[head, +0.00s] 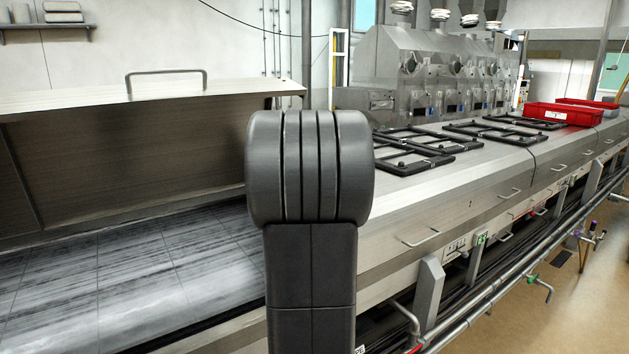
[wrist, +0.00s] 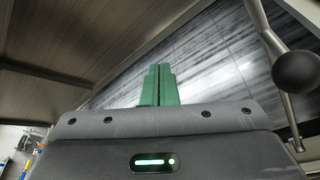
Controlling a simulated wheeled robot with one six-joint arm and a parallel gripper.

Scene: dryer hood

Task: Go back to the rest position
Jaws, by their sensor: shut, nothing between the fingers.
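My gripper (wrist: 159,84) shows in the wrist view, its two green fingers side by side and shut with nothing between them. Behind the fingers is the dark, streaked tiled surface (wrist: 205,55) of the dryer. The dryer's hood lid (head: 110,150) stands raised at the left in the head view, with a metal handle (head: 166,72) on top. The same tiled bed (head: 120,280) lies open below it. In the head view my arm stands upright in the middle and hides part of the bed and lid; my gripper does not show there.
In the wrist view a black ball knob (wrist: 296,70) on a metal rod is close to my gripper's right. Black frames (head: 425,140) and a red bin (head: 558,115) lie on the closed covers at the right. Free floor (head: 560,300) shows at lower right.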

